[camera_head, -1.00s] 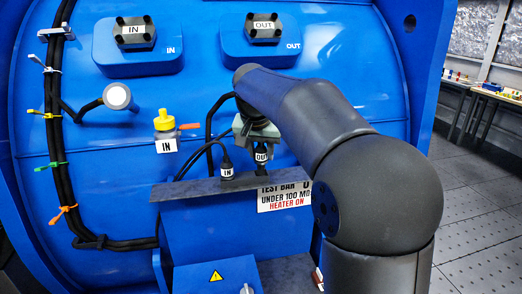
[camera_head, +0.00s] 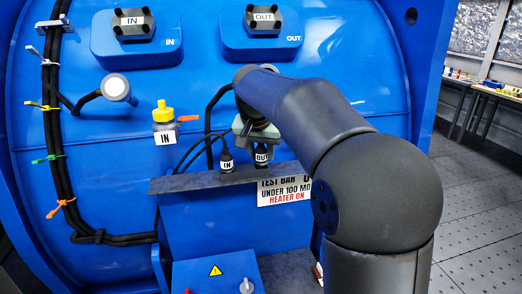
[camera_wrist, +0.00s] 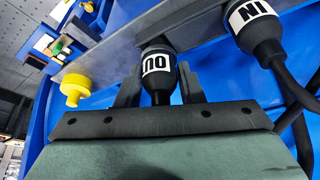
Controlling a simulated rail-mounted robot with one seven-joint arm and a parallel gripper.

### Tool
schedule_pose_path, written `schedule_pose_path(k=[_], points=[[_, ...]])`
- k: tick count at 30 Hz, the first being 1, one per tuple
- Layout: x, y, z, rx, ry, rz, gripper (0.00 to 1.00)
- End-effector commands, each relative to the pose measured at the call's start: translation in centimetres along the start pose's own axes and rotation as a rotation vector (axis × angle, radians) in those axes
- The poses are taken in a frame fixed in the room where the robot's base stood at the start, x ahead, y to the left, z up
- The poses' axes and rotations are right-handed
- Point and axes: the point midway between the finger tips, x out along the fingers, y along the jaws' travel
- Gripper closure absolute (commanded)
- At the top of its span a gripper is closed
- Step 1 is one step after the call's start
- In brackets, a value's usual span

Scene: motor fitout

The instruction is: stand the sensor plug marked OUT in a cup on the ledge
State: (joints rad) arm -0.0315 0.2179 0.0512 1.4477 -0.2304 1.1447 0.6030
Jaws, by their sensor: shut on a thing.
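The OUT plug (camera_head: 262,153), black with a white label, is upright at the right part of the grey ledge (camera_head: 185,183). My gripper (camera_head: 258,140) is shut on it; the arm partly hides the jaws in the head view. In the wrist view the OUT plug (camera_wrist: 157,63) sits between my two dark fingers (camera_wrist: 158,92), its far end at the ledge edge (camera_wrist: 112,48). I cannot tell whether it is seated in a cup. The IN plug (camera_head: 227,163) stands on the ledge just left of it, and also shows in the wrist view (camera_wrist: 255,25).
A yellow-capped IN fitting (camera_head: 163,115) is on the blue wall left of the plugs. Black cables loop behind the plugs. A white test sign (camera_head: 285,192) hangs below the ledge's right end. The ledge is clear left of the IN plug.

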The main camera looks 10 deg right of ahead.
Motion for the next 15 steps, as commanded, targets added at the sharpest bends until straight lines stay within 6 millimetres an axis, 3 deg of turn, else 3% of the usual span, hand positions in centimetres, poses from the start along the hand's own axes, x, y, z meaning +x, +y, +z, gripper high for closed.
schedule_pose_path(k=[8,9,11,12,15], points=[[0.73,0.0,0.31,0.0,0.0,0.0,0.89],[0.72,0.0,0.3,0.0,0.0,0.0,0.63],[0.65,0.0,0.27,0.0,0.0,0.0,0.46],[0.65,0.0,0.27,0.0,0.0,0.0,0.4],[0.65,0.0,0.27,0.0,0.0,0.0,0.4]])
